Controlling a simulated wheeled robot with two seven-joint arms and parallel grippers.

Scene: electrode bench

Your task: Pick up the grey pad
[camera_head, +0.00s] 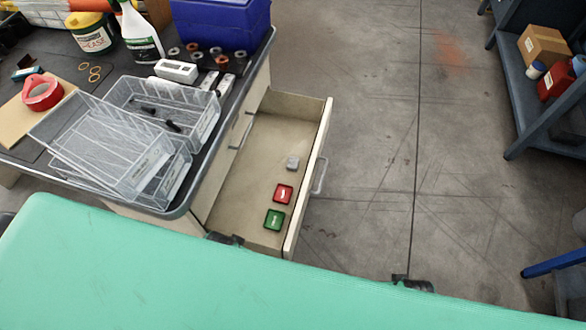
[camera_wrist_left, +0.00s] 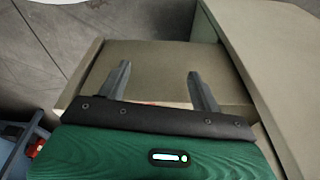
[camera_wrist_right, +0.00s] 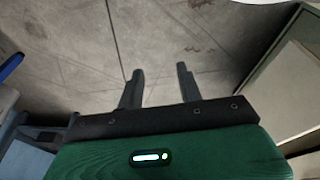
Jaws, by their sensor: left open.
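The grey pad (camera_head: 292,162) is a small light-grey square lying on the floor of the open drawer (camera_head: 245,165), towards its far end. A red pad (camera_head: 283,194) and a green pad (camera_head: 274,219) lie nearer in the same drawer. My left gripper (camera_head: 225,239) is at the drawer's near end; its two fingers are apart and empty in the left wrist view (camera_wrist_left: 160,82). The grey pad cannot be made out there; a sliver of red shows behind the gripper body. My right gripper (camera_head: 412,284) is right of the drawer, fingers apart and empty over the floor in the right wrist view (camera_wrist_right: 160,72).
The drawer front (camera_head: 308,185) and its side walls stand up around the pads. The floor right of the drawer is clear up to a shelf (camera_head: 540,110).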

